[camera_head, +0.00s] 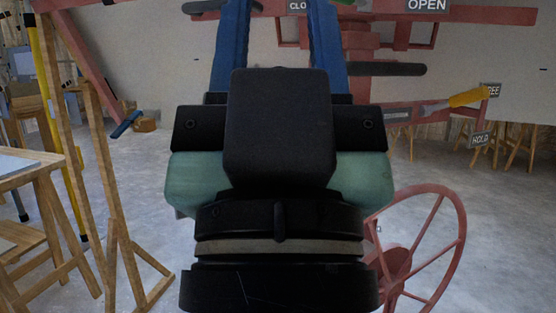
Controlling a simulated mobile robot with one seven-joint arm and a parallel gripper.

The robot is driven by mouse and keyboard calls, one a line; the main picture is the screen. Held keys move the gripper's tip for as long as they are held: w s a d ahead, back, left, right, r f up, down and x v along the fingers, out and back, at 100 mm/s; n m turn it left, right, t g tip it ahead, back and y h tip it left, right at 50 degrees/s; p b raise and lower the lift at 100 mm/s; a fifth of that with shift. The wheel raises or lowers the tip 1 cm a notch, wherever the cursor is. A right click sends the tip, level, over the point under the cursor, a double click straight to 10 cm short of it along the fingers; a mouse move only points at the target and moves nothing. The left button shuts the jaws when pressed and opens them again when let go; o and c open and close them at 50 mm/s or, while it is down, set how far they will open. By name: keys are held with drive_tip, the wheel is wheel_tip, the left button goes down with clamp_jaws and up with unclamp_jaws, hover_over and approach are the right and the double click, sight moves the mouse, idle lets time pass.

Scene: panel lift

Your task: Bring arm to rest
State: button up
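My gripper (279,30) is seen from behind in the middle of the head view. Its black body hides much of the centre, and its two blue fingers point away toward the top edge. The fingers are wide apart, and I see nothing held between them. The red panel lift (360,38) stands beyond the gripper. The lift's red handwheel (398,262) is at lower right, partly hidden behind my gripper's body. A lever with a yellow handle (468,97) sits by the FREE and HOLD signs at right.
An OPEN sign (427,5) and a partly hidden CLO... sign (298,5) are at the top. A wooden easel-like stand (105,190) and a wooden table (30,170) are at left. A pale wall and sawhorses stand behind. Grey floor is clear between.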

wheel_tip(320, 180, up, 36)
drive_tip(key=p, duration=3.4)
drive_tip(key=shift+r, duration=0.15)
drive_tip(key=shift+r, duration=0.1)
